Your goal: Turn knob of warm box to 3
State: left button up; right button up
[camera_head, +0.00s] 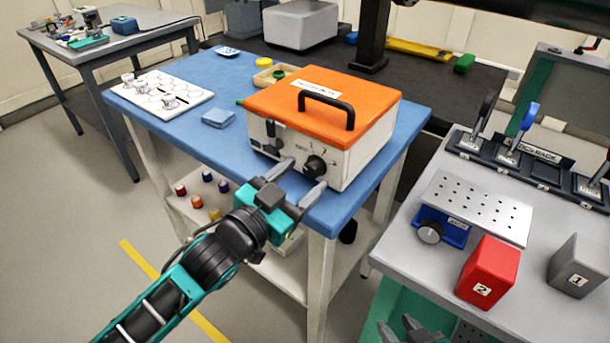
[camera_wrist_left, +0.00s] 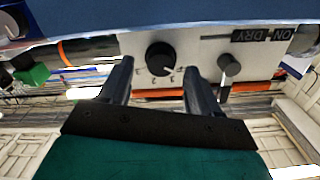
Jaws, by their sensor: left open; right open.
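The warm box (camera_head: 370,130) is white with an orange lid and a black handle, and stands on the blue table. Its round black knob (camera_head: 316,166) is on the front face, with a printed scale around it. The knob also shows in the left wrist view (camera_wrist_left: 160,58), upside down, with digits beside it; I cannot read its setting surely. My left gripper (camera_head: 303,176) is open in front of the knob. Its fingers (camera_wrist_left: 158,75) appear either side of the knob in the wrist view, with no visible contact. My right gripper (camera_head: 400,327) is open at the bottom edge, partly cut off.
A lever switch (camera_wrist_left: 229,65) sits beside the knob on the box face. A blue block (camera_head: 218,118) and a white hexagon-patterned board (camera_head: 185,108) lie left of the box. The grey bench (camera_head: 400,262) on the right holds a red block (camera_head: 487,272) and a rack.

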pick_arm(q)
jog(key=shift+x, duration=0.9)
jog(key=c, duration=1)
